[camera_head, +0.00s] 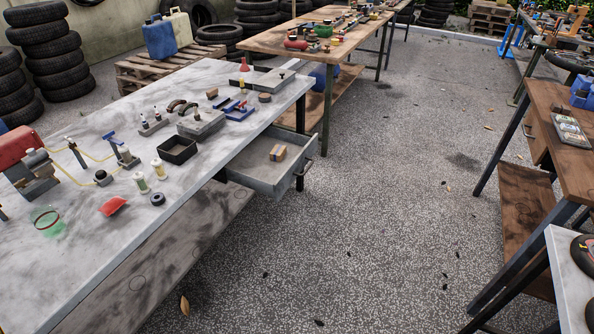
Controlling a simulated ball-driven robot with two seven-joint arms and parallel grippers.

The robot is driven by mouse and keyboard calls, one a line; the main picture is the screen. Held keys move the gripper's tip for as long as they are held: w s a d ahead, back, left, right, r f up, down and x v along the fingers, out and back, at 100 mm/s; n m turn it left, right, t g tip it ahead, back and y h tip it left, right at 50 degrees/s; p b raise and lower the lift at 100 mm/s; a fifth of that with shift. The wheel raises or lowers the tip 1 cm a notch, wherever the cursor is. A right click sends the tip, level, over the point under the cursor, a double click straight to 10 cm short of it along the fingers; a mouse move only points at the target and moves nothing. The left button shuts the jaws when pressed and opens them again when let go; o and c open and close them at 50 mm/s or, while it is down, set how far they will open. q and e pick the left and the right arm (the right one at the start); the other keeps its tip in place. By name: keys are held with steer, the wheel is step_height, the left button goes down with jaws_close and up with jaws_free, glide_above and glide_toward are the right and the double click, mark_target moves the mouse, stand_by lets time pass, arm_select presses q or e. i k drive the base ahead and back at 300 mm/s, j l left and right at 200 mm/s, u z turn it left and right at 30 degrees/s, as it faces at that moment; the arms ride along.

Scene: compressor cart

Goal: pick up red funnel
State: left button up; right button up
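A small red cone-shaped thing (246,66), which looks like the red funnel, stands wide end down near the far edge of the grey-topped workbench (75,284). It is at or in a shallow grey tray (270,83), and I cannot tell exactly what it rests on. Neither of my grippers is in view.
An open drawer (256,180) holding a small box (277,153) juts from the bench's right side. Black bin (177,151), red piece (113,206), green-and-red ring (46,219) and red machine (24,150) crowd the top. Open floor (390,190) lies right, before wooden tables (562,160).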

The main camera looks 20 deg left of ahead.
mark_target(244, 68)
steer(key=i+z, duration=0.2)
steer(key=i, duration=1.6)
steer(key=i+l+u, duration=0.1)
steer(key=i+u, duration=0.2)
steer(key=i, duration=0.15)
steer(key=i+l+u, duration=0.25)
steer(key=i, duration=0.15)
steer(key=i+l+u, duration=0.15)
steer(key=i+u, duration=0.15)
steer(key=i, duration=0.1)
